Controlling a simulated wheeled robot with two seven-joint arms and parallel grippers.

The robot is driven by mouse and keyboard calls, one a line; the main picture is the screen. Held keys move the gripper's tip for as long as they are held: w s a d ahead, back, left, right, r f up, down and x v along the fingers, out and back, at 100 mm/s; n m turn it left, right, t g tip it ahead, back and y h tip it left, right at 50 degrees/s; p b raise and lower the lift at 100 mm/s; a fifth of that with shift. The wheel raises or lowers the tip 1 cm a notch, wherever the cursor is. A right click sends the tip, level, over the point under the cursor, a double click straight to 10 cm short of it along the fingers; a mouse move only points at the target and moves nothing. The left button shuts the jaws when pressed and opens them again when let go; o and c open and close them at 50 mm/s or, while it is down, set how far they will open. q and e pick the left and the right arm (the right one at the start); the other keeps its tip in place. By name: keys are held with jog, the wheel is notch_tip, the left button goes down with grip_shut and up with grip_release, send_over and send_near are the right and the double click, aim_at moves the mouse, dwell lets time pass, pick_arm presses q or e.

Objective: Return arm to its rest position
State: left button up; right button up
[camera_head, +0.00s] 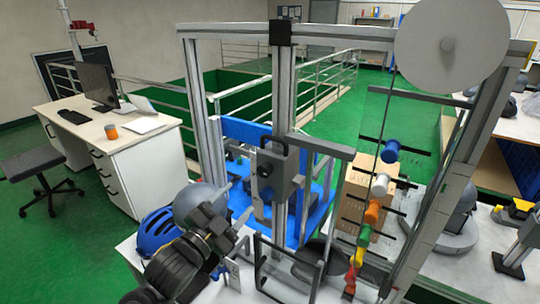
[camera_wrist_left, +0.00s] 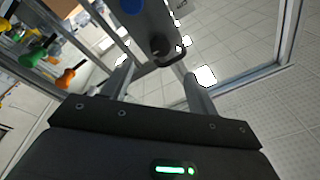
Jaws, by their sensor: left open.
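My left arm comes in from the lower left in the head view, with its black links in front of the helmets. Its left gripper (camera_head: 238,256) is beside the lower left part of the drop tower frame (camera_head: 205,120). In the left wrist view the two grey fingers (camera_wrist_left: 160,82) stand apart with nothing between them. A dark grey part (camera_wrist_left: 155,30) with a rounded end lies beyond the fingertips; I cannot tell its exact distance. My right gripper does not show.
A grey drop carriage (camera_head: 278,170) is on the tower's middle post. A blue helmet (camera_head: 157,230) and a grey helmet (camera_head: 198,200) sit close to my left arm. Coloured-handled tools (camera_head: 372,212) hang at the right.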

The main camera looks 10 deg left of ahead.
pick_arm(q)
jog(key=s+a+f+n+g+y, duration=0.25)
jog(key=s+f, duration=0.25)
jog(key=f, duration=0.5)
jog(key=s+a+f+n+g+y, duration=0.25)
jog(key=s+f+n+g, duration=0.2)
jog(key=f, duration=0.45)
jog(key=s+a+f+n+g+y, duration=0.15)
jog(key=s+f+g, duration=0.35)
jog(key=s, duration=0.5)
jog(key=s+a+f+n+g+y, duration=0.1)
jog(key=s+f+n+g, duration=0.2)
jog(key=s+f, duration=0.5)
notch_tip(320, 180, down, 24)
jog(key=s+g, duration=0.1)
jog(key=s, duration=0.1)
jog(key=s+a+f+g+b, duration=0.1)
jog(key=s+a+f, duration=0.1)
jog(key=s+f, duration=1.4)
jog(key=shift+s+a+f+m, duration=0.35)
jog(key=shift+f, duration=0.15)
